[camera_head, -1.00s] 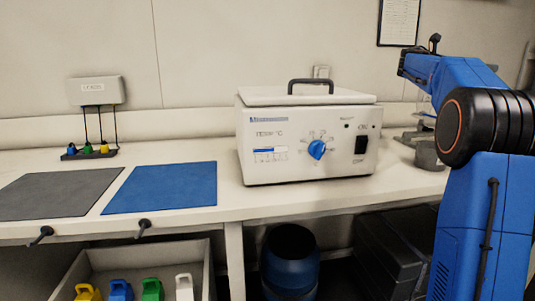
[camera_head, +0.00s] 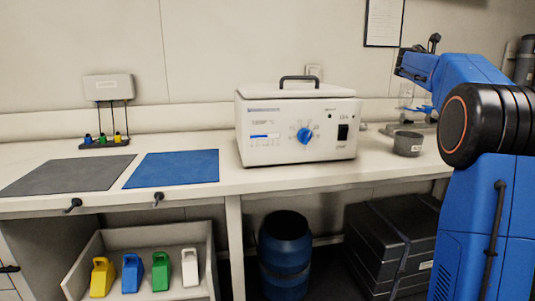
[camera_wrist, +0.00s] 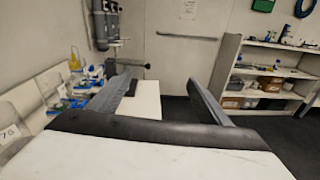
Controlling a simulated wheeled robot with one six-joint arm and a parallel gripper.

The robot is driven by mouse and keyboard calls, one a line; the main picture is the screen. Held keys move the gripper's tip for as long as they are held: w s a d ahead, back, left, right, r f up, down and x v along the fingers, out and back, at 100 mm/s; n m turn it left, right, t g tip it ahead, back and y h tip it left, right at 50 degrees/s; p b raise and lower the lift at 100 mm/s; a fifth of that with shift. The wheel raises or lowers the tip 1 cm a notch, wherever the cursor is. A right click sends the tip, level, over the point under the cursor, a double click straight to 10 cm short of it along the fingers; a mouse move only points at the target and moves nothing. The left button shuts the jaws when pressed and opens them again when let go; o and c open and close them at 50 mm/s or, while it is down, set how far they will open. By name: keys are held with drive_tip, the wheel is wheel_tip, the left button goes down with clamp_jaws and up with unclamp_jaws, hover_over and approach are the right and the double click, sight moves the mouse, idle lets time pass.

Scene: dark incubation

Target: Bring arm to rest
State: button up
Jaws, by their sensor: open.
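My blue arm with its black joint is folded at the right of the head view, in front of the bench's right end. My gripper (camera_wrist: 155,97) shows in the wrist view with its two grey fingers spread wide apart. Nothing is between the fingers. They point toward a wall and a doorway-like panel beyond the bench end. The fingertips are not visible in the head view.
A white incubator box (camera_head: 297,122) with a blue dial stands on the bench (camera_head: 300,182). Blue (camera_head: 172,168) and grey (camera_head: 68,175) mats lie left. A grey bowl (camera_head: 408,144) stands near my arm. Shelves (camera_wrist: 268,75) stand right in the wrist view.

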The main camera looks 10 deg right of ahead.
drive_tip(key=s+a+f+m+t+y, duration=0.1)
drive_tip(key=s+a+f+m+y, duration=0.4)
drive_tip(key=s+a+f, duration=0.8)
drive_tip(key=s+a+f+m+t+y, duration=0.1)
drive_tip(key=s+a+f+m+y, duration=0.5)
drive_tip(key=s+a+f, duration=0.8)
drive_tip(key=s+a+f+m+t+y, duration=0.2)
drive_tip(key=s+a+f+m+y, duration=0.4)
drive_tip(key=s+a+f, duration=0.7)
drive_tip(key=a+f, duration=0.5)
drive_tip(key=a, duration=0.4)
drive_tip(key=shift+s+a+f+m, duration=0.15)
drive_tip(key=shift+a+f+m, duration=0.05)
drive_tip(key=shift+a+m, duration=0.15)
